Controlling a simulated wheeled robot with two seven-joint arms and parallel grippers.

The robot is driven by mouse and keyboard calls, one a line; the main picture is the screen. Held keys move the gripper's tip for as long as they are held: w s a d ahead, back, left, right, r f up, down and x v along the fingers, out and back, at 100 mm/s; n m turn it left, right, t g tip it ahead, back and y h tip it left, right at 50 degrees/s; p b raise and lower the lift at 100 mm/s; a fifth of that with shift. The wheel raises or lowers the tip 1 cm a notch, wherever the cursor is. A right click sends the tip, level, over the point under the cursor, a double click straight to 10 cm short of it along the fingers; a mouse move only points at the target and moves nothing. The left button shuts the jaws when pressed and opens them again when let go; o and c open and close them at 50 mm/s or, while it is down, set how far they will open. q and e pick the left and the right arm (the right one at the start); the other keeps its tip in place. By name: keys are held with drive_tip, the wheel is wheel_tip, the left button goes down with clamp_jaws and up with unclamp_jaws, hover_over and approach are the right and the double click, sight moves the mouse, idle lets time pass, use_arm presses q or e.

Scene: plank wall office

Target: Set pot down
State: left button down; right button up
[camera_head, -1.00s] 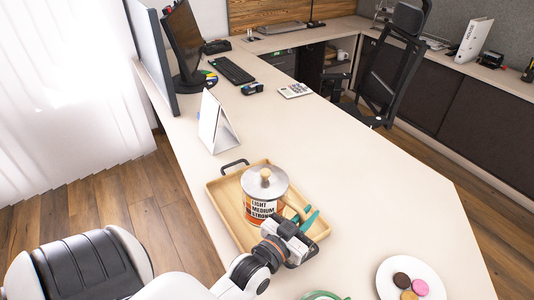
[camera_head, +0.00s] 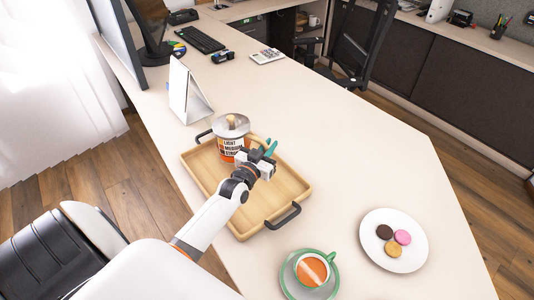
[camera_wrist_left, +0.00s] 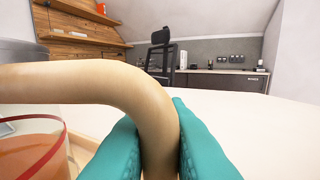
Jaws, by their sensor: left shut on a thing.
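The pot (camera_head: 231,150) is a cylinder with a grey lid, a pale knob and a label reading LIGHT MEDIUM STRONG. It is upright at the far end of the wooden tray (camera_head: 212,202); I cannot tell whether its base touches the tray. My left gripper (camera_head: 268,151) is at its right side, with teal fingers shut on its handle. In the left wrist view the teal fingers (camera_wrist_left: 160,145) close around the curved beige handle (camera_wrist_left: 100,82), and part of the pot's body (camera_wrist_left: 28,150) shows at left. My right gripper is not in view.
A cup (camera_head: 312,268) on a green saucer (camera_head: 290,284) stands near the tray's front handle (camera_head: 283,217). A white plate (camera_head: 379,250) holds macarons. A white standing card (camera_head: 185,92) is behind the tray.

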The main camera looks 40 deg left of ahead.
use_arm(q)
wheel_tip(320, 180, down, 3)
drive_tip(key=shift+f, duration=0.2)
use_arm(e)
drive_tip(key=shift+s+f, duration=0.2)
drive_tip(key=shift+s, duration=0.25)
use_arm(q)
drive_tip(key=shift+f+b, duration=0.1)
drive_tip(key=shift+b, duration=0.2)
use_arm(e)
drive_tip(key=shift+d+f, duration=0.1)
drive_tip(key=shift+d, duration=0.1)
use_arm(q)
drive_tip(key=c, duration=1.4)
unclamp_jaws()
drive_tip(key=shift+f, duration=0.1)
drive_tip(key=s, duration=0.7)
drive_tip(key=s+d, duration=0.1)
drive_tip(key=s, duration=0.2)
drive_tip(key=shift+s+d, duration=0.1)
drive_tip(key=shift+s, duration=0.95)
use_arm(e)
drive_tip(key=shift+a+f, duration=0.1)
